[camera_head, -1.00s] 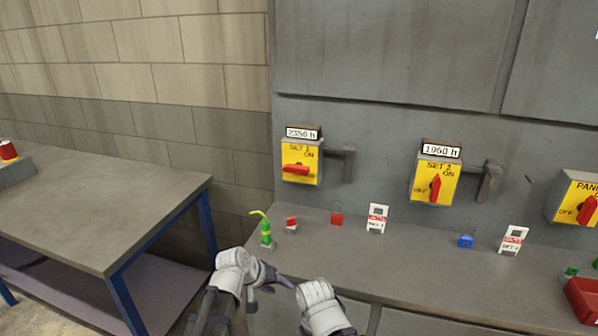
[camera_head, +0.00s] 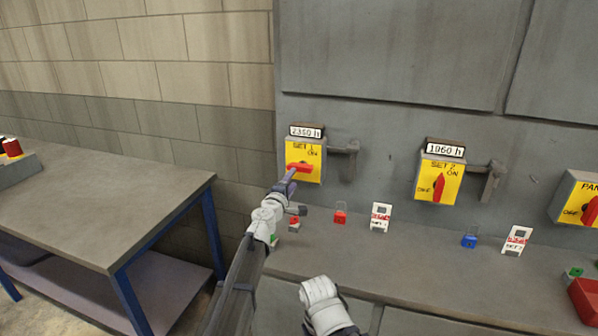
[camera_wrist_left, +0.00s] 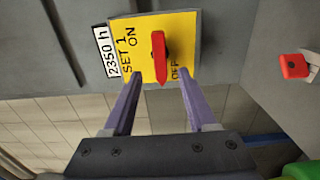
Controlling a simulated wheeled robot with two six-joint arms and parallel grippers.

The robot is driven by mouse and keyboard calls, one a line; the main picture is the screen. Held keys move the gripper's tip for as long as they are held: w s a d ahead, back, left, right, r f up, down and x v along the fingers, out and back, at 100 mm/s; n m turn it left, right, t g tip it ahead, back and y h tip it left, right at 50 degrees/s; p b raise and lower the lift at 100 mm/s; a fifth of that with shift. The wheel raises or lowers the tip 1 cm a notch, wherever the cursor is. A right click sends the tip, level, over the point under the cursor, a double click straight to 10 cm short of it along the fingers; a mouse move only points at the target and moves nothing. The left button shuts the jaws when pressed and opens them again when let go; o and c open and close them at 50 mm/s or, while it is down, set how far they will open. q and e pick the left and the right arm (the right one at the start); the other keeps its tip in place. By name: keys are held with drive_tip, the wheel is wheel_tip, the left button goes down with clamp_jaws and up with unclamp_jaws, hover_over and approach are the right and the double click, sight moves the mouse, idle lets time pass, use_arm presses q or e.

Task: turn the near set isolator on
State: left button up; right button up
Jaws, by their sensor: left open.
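The SET 1 isolator (camera_head: 303,174) is a yellow plate with a red handle on the grey panel, under a 2350 h label. Its handle lies horizontal in the head view. In the left wrist view the red handle (camera_wrist_left: 158,58) stands over the yellow plate, with ON and OFF printed around it. My left gripper (camera_wrist_left: 160,82) is open, its two purple fingers on either side of the lower end of the handle. I cannot tell whether they touch it. In the head view the gripper (camera_head: 289,184) reaches up to the plate. My right gripper is not in view; only part of that arm shows.
The SET 2 isolator (camera_head: 438,180) has its red handle upright. On the ledge (camera_head: 400,262) stand a red padlock (camera_head: 340,213), white tags (camera_head: 381,217), a blue padlock (camera_head: 468,241) and a red bin (camera_head: 585,303). A grey bracket (camera_head: 345,150) sits right of SET 1. A workbench (camera_head: 110,210) is at left.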

sight(299, 170)
use_arm(q)
drive_tip(key=x, duration=0.8)
drive_tip(key=shift+s, duration=0.1)
clamp_jaws()
idle(0.4)
